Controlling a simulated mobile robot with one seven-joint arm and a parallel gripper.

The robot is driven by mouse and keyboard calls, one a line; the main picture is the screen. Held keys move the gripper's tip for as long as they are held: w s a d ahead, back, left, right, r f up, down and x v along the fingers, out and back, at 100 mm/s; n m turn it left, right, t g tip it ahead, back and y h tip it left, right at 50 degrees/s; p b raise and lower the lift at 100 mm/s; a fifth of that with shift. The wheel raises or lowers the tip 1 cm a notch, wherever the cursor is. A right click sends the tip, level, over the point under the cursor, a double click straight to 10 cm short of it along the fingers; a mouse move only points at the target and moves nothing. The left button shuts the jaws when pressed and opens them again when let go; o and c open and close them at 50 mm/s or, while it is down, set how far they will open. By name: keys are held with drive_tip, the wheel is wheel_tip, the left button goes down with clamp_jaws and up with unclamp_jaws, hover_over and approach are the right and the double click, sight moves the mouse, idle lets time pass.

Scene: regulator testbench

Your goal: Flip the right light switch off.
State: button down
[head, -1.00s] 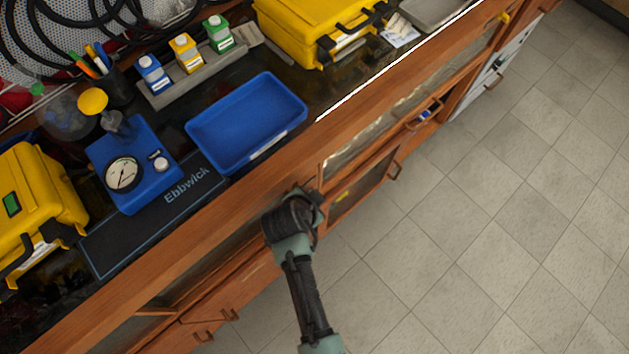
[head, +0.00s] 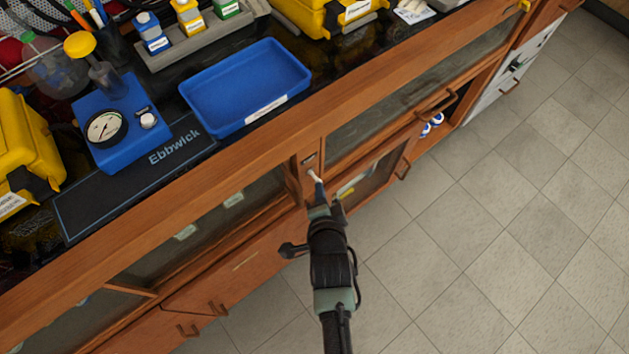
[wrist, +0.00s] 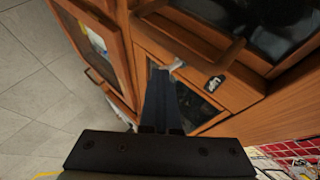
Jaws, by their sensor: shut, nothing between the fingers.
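On the wooden post of the bench front, a small metal fitting on a dark plate (head: 309,158) shows in the head view. It also shows in the wrist view (wrist: 214,83). A pale, lever-like piece (head: 314,175) lies just below it in the head view, and in the wrist view (wrist: 177,65) right beside my fingertips. I cannot tell which of these is the right light switch, or its position. My gripper (head: 319,187) is shut and empty, its tips close to the pale piece. Contact cannot be told. The fingers also show in the wrist view (wrist: 161,72).
A blue tray (head: 284,103) stands on the bench above the post, beside a blue gauge box (head: 140,145). Glazed cabinet doors and a drawer handle (head: 437,103) flank the post. The tiled floor (head: 500,230) in front is clear.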

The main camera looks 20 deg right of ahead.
drive_tip(key=shift+w+r, duration=0.15)
drive_tip(key=shift+w, duration=0.05)
drive_tip(key=shift+r+p, duration=0.1)
drive_tip(key=shift+p, duration=0.2)
drive_tip(key=shift+r+p, duration=0.7)
drive_tip(key=shift+p, duration=0.05)
drive_tip(key=shift+s, duration=0.15)
